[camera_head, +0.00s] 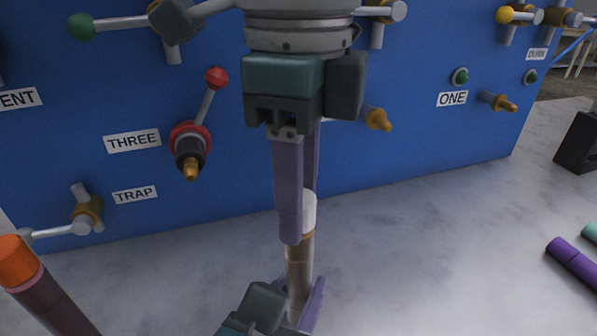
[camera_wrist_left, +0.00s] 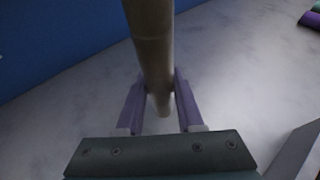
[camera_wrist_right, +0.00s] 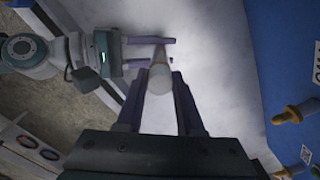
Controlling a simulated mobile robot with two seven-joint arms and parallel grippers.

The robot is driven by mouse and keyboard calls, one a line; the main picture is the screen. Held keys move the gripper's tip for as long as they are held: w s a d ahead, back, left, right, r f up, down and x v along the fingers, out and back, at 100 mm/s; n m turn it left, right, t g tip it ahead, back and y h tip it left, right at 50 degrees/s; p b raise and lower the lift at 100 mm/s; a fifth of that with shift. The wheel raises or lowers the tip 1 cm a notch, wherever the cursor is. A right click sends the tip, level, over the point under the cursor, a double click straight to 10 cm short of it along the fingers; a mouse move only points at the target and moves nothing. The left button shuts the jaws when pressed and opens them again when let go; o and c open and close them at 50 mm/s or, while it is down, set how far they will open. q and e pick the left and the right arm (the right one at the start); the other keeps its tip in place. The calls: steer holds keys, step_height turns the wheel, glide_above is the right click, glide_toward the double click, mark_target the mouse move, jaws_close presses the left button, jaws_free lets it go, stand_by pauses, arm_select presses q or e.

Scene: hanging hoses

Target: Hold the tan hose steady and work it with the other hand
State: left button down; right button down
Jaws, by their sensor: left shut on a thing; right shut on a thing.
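The tan hose (camera_head: 299,262) stands roughly upright in front of the blue panel, with a white end (camera_head: 310,209) at its top. My right gripper (camera_head: 300,225) comes down from above and is shut on the hose around its white end. My left gripper (camera_head: 300,303) is below it and is shut on the lower part of the hose. In the left wrist view the hose (camera_wrist_left: 152,45) runs between the two purple fingers. In the right wrist view the white end (camera_wrist_right: 159,78) sits between the fingers, and my left gripper (camera_wrist_right: 150,54) shows beyond it.
The blue panel (camera_head: 420,150) behind carries several valves, nozzles and labels, among them a red-handled valve (camera_head: 190,140) at THREE. A dark hose with an orange end (camera_head: 17,262) is at lower left. A purple hose (camera_head: 575,262) lies at right. The grey surface between is clear.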

steer(key=shift+c, duration=2.3)
jaws_free()
steer(key=shift+r, duration=0.1)
